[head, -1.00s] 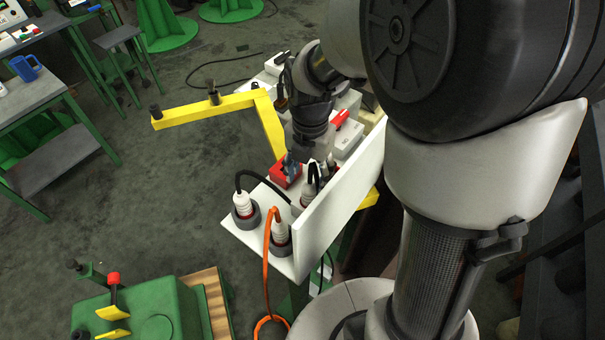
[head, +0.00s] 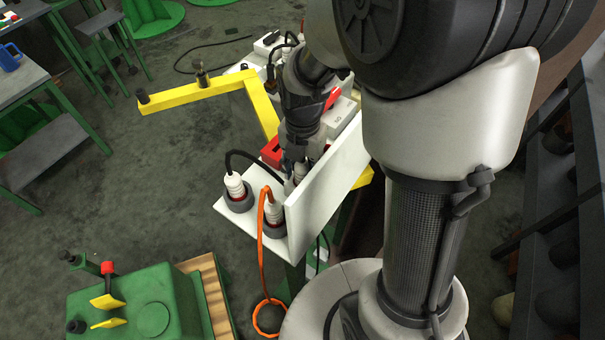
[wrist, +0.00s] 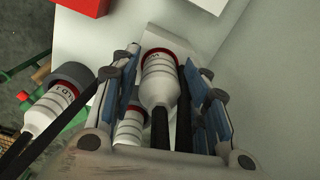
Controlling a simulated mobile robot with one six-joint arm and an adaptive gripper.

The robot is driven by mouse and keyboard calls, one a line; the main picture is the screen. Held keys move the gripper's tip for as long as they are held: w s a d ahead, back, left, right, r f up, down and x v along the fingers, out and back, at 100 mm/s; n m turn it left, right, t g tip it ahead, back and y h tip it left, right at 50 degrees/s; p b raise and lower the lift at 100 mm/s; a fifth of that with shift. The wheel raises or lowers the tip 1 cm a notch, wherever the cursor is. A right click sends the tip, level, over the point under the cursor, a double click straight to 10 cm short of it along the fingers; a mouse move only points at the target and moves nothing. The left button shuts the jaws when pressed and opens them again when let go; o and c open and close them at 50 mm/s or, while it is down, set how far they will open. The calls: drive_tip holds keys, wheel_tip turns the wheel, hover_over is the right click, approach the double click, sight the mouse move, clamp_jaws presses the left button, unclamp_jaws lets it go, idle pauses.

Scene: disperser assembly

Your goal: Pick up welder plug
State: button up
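My gripper (wrist: 165,72) is open in the wrist view, with a blue-padded finger on each side of a white plug (wrist: 158,80) that has a red ring and a black cable. Small gaps seem to show beside the plug, so the fingers do not look closed on it. In the head view my gripper (head: 296,158) points down at the white panel, and it mostly hides that plug. Another white plug with a black cable (head: 235,187) sits in a grey socket to the left. A plug with an orange cable (head: 273,211) stands in front.
An upright white board (head: 328,188) stands close to the right of my gripper. A red box (head: 271,152) is just behind left, and a yellow bar (head: 200,92) reaches out left. The orange cable (head: 261,250) hangs in front.

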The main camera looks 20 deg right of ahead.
clamp_jaws()
drive_tip(key=shift+r, duration=0.1)
idle(0.3)
